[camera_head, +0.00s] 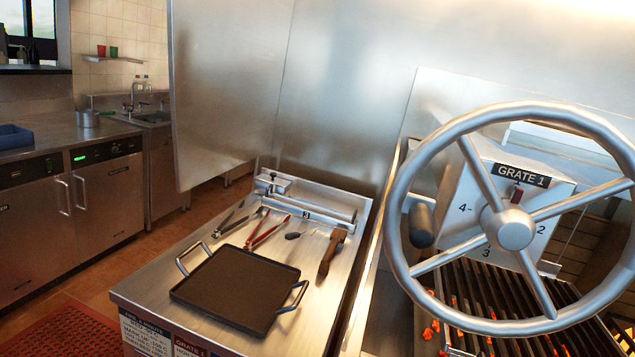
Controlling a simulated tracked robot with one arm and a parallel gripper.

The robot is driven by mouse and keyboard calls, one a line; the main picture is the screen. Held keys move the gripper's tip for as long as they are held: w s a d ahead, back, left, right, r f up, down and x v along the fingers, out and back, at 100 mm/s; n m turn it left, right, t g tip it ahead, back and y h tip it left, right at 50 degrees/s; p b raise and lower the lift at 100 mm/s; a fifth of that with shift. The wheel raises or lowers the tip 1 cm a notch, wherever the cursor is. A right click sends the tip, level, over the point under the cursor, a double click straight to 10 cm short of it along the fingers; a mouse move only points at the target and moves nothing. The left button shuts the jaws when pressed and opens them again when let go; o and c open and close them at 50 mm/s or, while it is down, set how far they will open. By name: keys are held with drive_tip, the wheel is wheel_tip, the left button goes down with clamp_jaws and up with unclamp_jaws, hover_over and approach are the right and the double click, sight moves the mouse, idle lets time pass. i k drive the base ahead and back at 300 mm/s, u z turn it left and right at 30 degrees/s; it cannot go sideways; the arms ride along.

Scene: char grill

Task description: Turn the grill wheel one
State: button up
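The grill wheel (508,229) is a large silver spoked handwheel on the right, close to the camera. A dark knob (421,224) shows at its left side, just inside the rim. Behind the wheel is a metal box with a "GRATE 1" label (522,174), a red pointer (516,195) near the top and the numbers 2, 3 and 4 around the hub. The grill grate (480,290) with glowing coals lies below and behind the wheel. My gripper does not show in this view.
A steel side table (215,240) left of the grill holds a dark griddle pan (236,288), red-handled tongs (267,231), other tongs and a wooden-handled brush (332,254). A tall steel panel (225,90) stands behind it. Counters, a sink and a red floor mat (70,335) are at the far left.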

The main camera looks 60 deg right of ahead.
sight(507, 226)
drive_tip(key=u, duration=0.4)
drive_tip(key=i, duration=0.2)
drive_tip(key=z, duration=3.15)
drive_tip(key=k, duration=0.6)
drive_tip(key=u, duration=1)
